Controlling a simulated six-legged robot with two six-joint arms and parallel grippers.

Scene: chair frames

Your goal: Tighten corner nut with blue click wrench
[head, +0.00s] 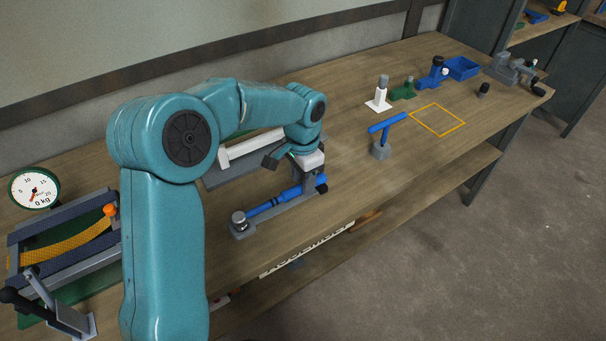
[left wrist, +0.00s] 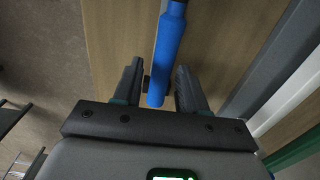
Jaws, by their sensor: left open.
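The blue click wrench (head: 268,206) lies on a grey stand (head: 243,232) on the bench. Its blue handle also shows in the left wrist view (left wrist: 167,45). My left gripper (head: 296,175) is above the handle end of the wrench in the head view. In the left wrist view its two dark fingers (left wrist: 158,80) are apart, with the handle end between them and a gap on the right side. A pale bar of a frame (head: 250,148) lies behind my arm, partly hidden. I cannot make out the corner nut. My right gripper is not in view.
A dial gauge (head: 35,189) and a rack with a yellow strap (head: 75,245) stand at the left. A blue T-shaped tool (head: 386,124), a yellow outlined square (head: 437,119), a blue bin (head: 461,68) and a grey vise (head: 512,68) are farther right. The bench's front middle is clear.

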